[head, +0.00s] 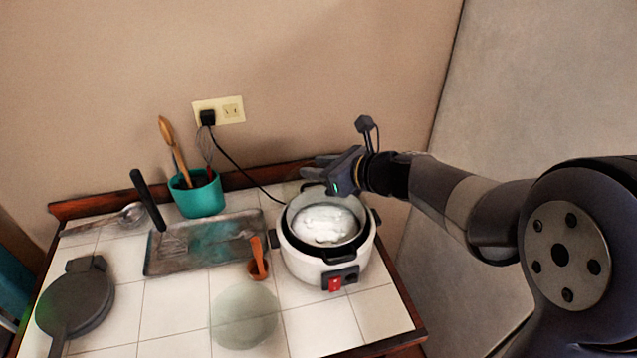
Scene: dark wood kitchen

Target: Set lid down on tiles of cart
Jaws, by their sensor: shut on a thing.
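My gripper (318,168) is at the back rim of the white cooker (308,268), with its fingers pointing left. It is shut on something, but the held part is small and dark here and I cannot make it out. The cooker stands on the white tiles of the cart (175,308) with its top showing a pale, glossy white mass inside a dark-rimmed pot. A pale green translucent disc (244,316) lies on the tiles in front of the cooker, to the left. I cannot tell whether this disc is the lid.
A teal utensil pot (199,196) is behind the tray. A dark round pan (75,303) lies at far left. Bare tiles show at the front. A cord runs to the wall outlet (219,111).

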